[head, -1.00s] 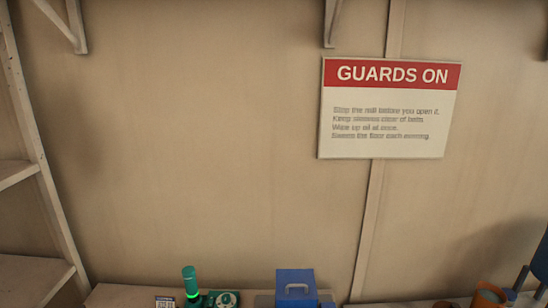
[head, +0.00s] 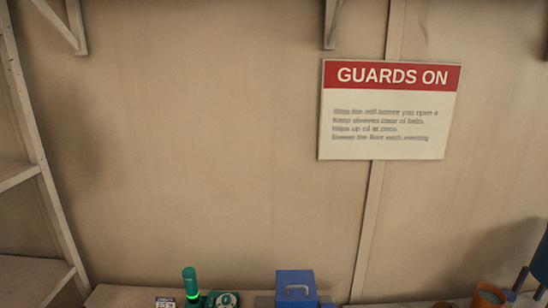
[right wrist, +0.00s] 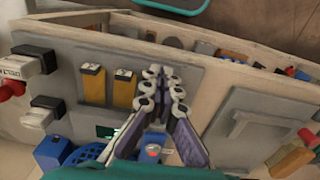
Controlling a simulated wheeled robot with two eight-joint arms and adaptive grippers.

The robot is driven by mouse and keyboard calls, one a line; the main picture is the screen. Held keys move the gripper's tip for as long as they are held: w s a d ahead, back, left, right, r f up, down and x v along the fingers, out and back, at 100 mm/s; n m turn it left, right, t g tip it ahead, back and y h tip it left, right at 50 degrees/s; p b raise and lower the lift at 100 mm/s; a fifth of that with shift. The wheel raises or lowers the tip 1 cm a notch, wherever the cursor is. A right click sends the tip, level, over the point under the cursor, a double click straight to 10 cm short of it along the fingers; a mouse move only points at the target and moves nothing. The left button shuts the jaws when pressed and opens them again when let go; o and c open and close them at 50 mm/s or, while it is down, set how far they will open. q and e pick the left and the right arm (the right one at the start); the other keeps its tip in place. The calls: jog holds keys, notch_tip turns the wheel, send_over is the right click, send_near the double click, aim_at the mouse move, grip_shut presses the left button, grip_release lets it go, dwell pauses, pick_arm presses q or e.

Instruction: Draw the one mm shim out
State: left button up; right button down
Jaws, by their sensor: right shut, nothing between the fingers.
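My right gripper (right wrist: 165,80) is in the middle of the right wrist view. Its fingers are close together with nothing between them. Two upright orange pieces with white tops, a left one (right wrist: 92,84) and a right one (right wrist: 124,88), stand against a grey panel (right wrist: 185,82) just left of the fingertips. Their markings are too small to read, and I cannot tell whether either is the one mm shim. My left gripper is out of view.
Black and white fittings (right wrist: 38,112) and a blue object (right wrist: 52,152) are on the left. A grey plate (right wrist: 250,125) is on the right.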

notch_tip(320, 180, up, 5)
jog(key=p, duration=0.3)
jog(key=shift+p, duration=0.3)
jog(key=d+r+t+b, duration=0.3)
jog(key=d+b, duration=0.1)
jog(key=d, duration=0.5)
jog(key=w+d+r+t+b, duration=0.1)
jog(key=d+r+t+b, duration=0.2)
jog(key=d, duration=0.6)
jog(key=shift+t+b, duration=0.55)
jog(key=shift+t, duration=0.05)
jog(key=shift+w+a, duration=0.1)
